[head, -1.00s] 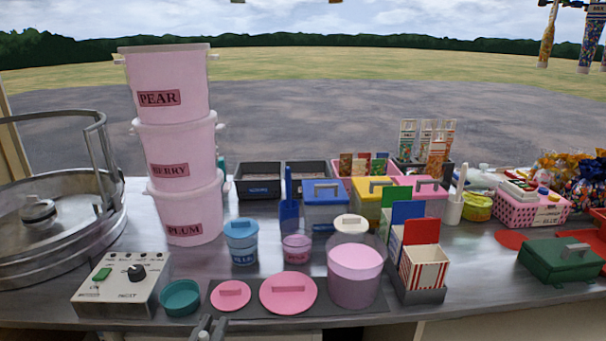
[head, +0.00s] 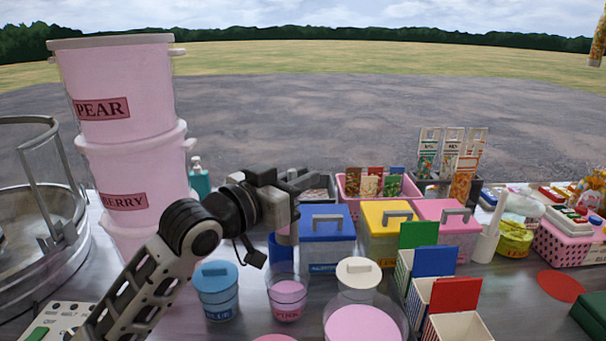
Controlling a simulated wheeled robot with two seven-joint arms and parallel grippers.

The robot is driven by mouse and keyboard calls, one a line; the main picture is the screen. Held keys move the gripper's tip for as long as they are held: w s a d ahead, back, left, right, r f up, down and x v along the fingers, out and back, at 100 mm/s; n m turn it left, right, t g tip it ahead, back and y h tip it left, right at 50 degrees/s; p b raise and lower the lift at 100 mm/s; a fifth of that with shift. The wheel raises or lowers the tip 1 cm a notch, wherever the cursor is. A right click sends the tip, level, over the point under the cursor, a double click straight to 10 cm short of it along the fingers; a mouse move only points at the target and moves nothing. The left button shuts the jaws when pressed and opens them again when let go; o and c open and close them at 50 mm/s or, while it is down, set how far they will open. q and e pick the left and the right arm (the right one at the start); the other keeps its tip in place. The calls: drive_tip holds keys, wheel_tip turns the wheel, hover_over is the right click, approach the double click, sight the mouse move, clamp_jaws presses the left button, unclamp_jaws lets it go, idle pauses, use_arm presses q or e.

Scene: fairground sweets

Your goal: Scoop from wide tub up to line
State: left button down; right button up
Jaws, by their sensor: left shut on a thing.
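The wide clear tub (head: 366,324) of pink sugar is at the bottom centre, cut off by the frame edge. A small clear tub labelled PINK (head: 287,301) stands to its left, with some pink inside. My left gripper (head: 288,222) is above and behind the small tub, shut on what appears to be the handle of the blue scoop (head: 279,252). The gripper hides most of the scoop. No fill line can be made out. My right gripper is out of view.
A blue-lidded tub (head: 217,292) and a cream lid (head: 357,270) stand close by. Blue, yellow and pink lidded boxes (head: 327,224) line the back. Card boxes (head: 455,300) stand right of the wide tub. Stacked pink tubs (head: 128,165) rise at left.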

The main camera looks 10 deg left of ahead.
use_arm(q)
drive_tip(key=w+a+f+n, duration=0.7)
drive_tip(key=a+f+n, duration=0.2)
drive_tip(key=n, duration=1)
drive_tip(key=shift+a+f+n, duration=0.4)
drive_tip(key=shift+a, duration=0.7)
